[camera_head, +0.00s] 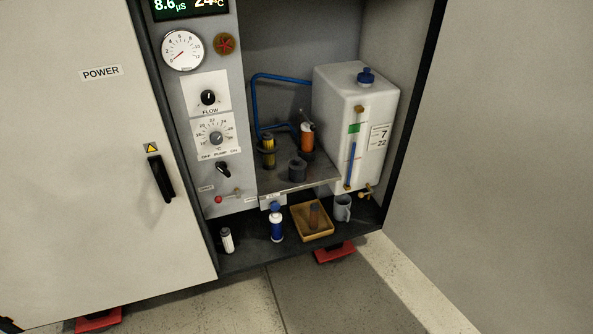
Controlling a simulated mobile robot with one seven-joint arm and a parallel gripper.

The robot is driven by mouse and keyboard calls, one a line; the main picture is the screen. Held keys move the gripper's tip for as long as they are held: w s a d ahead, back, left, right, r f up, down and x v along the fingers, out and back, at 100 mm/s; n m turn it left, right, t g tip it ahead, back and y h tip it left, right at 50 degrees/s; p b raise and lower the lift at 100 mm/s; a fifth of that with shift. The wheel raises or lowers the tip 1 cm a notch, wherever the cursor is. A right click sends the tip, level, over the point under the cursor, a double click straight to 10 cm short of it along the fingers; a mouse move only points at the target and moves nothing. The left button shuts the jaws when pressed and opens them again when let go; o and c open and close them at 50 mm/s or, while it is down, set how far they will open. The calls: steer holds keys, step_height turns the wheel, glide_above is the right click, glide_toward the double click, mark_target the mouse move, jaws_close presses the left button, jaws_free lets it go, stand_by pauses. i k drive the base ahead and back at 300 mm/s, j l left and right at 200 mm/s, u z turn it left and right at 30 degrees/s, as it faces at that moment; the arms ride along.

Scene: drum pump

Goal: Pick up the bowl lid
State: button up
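I cannot pick out a bowl lid with certainty. A dark grey round piece with an opening in its top (298,169) stands on the grey shelf (318,177) in the cabinet. Behind it to the left is a yellow cartridge (268,146) with a dark ring around its lower part. Behind it to the right is an orange cylinder (307,138) with a light top. A yellow-brown tray (325,233) on the cabinet floor below holds a brown cylinder (314,215). My gripper is not in view.
A white tank (335,95) with a blue cap stands right of the shelf. A blue pipe (254,100) runs behind. A blue-and-white bottle (276,225), a white bottle (227,241) and a grey mug (342,208) stand on the cabinet floor. The door (90,170) stands left.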

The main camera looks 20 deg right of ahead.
mark_target(298, 166)
steer(key=i+l, duration=0.1)
steer(key=l, duration=0.35)
steer(key=i+l, duration=0.15)
steer(key=l, duration=0.25)
steer(key=i+l, duration=0.1)
steer(key=l, duration=0.35)
steer(key=i+l, duration=0.3)
steer(key=i, duration=0.2)
steer(key=u, duration=0.05)
